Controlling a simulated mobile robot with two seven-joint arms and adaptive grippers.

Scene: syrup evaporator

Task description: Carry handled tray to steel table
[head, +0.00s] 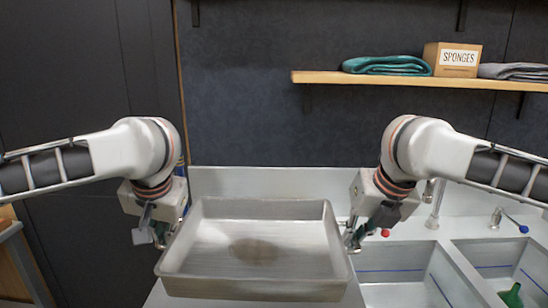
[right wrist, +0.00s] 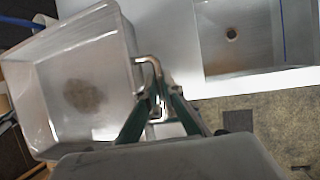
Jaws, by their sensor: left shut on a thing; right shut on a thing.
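The handled tray (head: 250,284) is a deep, rectangular metal pan with a brown stain on its floor. It hangs between my two grippers, in front of and over a steel surface in the head view. My left gripper (head: 166,236) is shut at the tray's left side, its grip partly hidden. My right gripper (head: 352,240) is shut on the handle at the right side. In the right wrist view the tray (right wrist: 45,75) lies at the left, and the right gripper's fingers (right wrist: 157,103) close around its bent metal handle (right wrist: 147,62).
A steel sink unit (head: 385,262) with two basins stands at the right, with a tap (head: 435,205) and a green item (head: 512,296) in the right basin. A wooden shelf (head: 420,80) holds folded cloths and a sponge box (head: 452,59). A steel backsplash (head: 270,181) runs behind the tray.

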